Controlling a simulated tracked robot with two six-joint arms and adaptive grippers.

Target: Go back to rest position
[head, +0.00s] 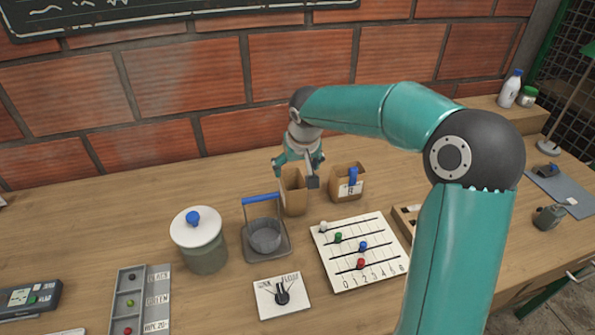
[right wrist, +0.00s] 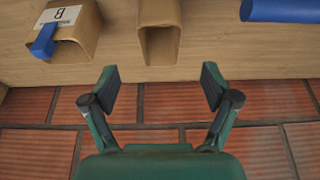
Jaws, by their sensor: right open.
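My right gripper (head: 298,162) hangs from the raised right arm, above and behind a plain brown box (head: 293,198) on the wooden table. It is open. In the right wrist view its two fingers (right wrist: 159,88) are spread apart with nothing between them. The plain brown box (right wrist: 159,42) shows beyond the fingertips there, apart from them. A second brown box with a label and a blue clip (head: 346,184) stands to its right; in the right wrist view it is at upper left (right wrist: 75,30). My left gripper is in neither view.
A lidded jar (head: 202,250), a blue-handled basket (head: 265,238), a slider board (head: 360,250) and a dial plate (head: 282,312) stand on the table (head: 100,232). A brick wall (head: 195,80) rises close behind. The table's back left is clear.

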